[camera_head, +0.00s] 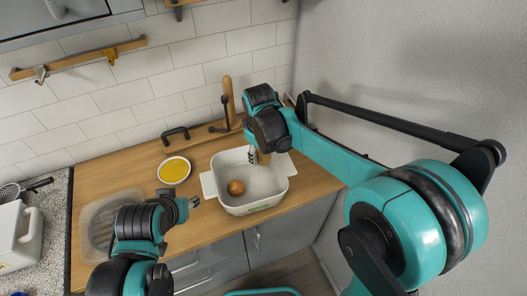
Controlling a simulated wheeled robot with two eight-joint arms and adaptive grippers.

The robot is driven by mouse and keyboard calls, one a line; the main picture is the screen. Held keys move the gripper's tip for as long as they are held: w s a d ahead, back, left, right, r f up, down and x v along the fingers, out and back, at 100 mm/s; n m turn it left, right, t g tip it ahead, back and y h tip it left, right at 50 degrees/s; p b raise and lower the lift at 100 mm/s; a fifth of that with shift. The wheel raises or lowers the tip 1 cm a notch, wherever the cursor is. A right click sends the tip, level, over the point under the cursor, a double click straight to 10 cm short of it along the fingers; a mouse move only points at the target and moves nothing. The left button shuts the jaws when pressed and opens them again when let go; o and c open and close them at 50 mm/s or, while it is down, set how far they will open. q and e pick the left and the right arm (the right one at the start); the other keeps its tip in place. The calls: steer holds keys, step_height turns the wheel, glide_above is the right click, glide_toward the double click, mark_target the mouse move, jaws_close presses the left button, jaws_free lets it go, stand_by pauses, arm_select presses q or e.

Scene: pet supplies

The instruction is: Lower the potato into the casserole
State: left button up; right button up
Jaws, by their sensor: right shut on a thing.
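The white casserole (280,186), a rectangular dish with side handles, stands on the wooden counter. My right gripper (259,156) is over its back part, pointing down and shut on a tan thing, which looks like the potato (264,159). My arm hides much of it, and I cannot tell whether it touches the casserole. A round brown item (236,187) lies inside the casserole, left of the gripper. My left gripper (193,203) is left of the casserole, apart from it; its finger state is too small to tell.
A bowl of yellow contents (174,171) stands left of the casserole. Bare counter shows between bowl and casserole.

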stand_by(0.6)
steer(key=shift+f+b, duration=3.05)
steer(key=shift+f, duration=1.2)
steer(key=shift+f+b, duration=1.85)
steer(key=shift+f, duration=0.6)
steer(key=shift+c, duration=0.2)
steer(key=o, duration=1.4)
steer(key=r, duration=0.4)
steer(key=s+r, duration=0.1)
steer(key=r, duration=0.3)
steer(key=s+r, duration=0.1)
steer(key=r, duration=0.3)
steer(key=shift+s, duration=0.1)
